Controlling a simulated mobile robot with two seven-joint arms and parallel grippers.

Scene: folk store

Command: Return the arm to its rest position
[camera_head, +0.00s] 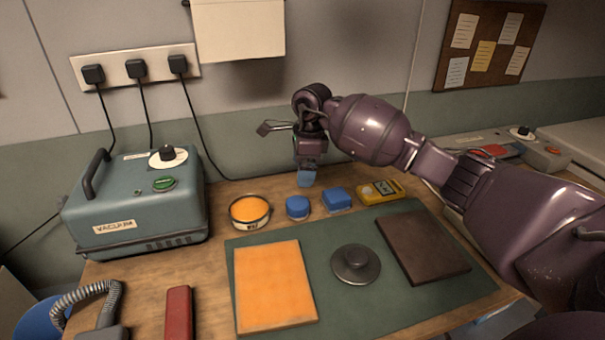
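My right arm reaches in from the right across the back of the workbench. Its gripper (309,166) points down near the bench's back edge, behind the blue round piece (297,208) and the blue block (337,200). A small blue piece (307,178) shows right at its fingertips. I cannot tell whether the fingers hold it or it stands on the bench just below them. The fingers are too small to read as open or shut. My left gripper is not in view.
A green mat (390,310) carries an orange sheet (272,285), a dark round knob (356,264) and a brown slab (422,245). A tin (249,211), a yellow meter (379,191) and a vacuum unit (137,205) stand around it. A red bar (179,314) lies in front.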

